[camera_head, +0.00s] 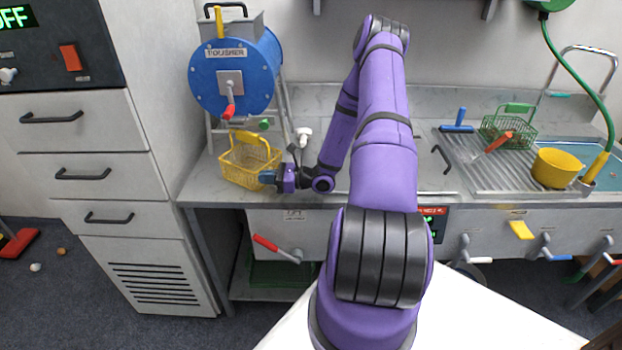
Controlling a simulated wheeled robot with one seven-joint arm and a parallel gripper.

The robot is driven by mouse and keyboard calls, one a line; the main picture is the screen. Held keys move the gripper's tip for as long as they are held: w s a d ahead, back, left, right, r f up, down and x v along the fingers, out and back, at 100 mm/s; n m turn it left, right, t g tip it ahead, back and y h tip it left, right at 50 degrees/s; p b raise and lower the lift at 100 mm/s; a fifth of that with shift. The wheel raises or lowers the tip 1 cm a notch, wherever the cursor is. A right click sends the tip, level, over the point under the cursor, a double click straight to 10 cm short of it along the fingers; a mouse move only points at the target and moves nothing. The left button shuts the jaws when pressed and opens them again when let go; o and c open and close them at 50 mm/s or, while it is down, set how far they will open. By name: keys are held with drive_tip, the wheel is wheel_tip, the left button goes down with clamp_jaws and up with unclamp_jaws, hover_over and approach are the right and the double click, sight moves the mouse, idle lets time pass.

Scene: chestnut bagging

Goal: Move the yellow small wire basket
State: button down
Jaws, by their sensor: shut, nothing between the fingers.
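The yellow small wire basket (240,168) stands upright on the left end of the grey counter, in front of the blue polisher drum. Its handle arches over its open top. My gripper (268,178) is at the basket's front right side, with its tip overlapping the basket's right wall in the view. The fingers look closed together and hold nothing. I cannot tell whether they touch the basket. My purple arm reaches in from the lower middle and covers part of the counter.
The blue polisher (236,72) stands behind the basket. A small white object (304,134) lies near it. A drawer cabinet (100,180) is at the left. On the right, a green wire basket (508,130) and yellow bowl (557,168) stand on the ribbed drainer.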

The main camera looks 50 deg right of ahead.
drive_tip(key=v, duration=1)
drive_tip(key=shift+s+d, duration=0.25)
drive_tip(key=shift+s, duration=0.05)
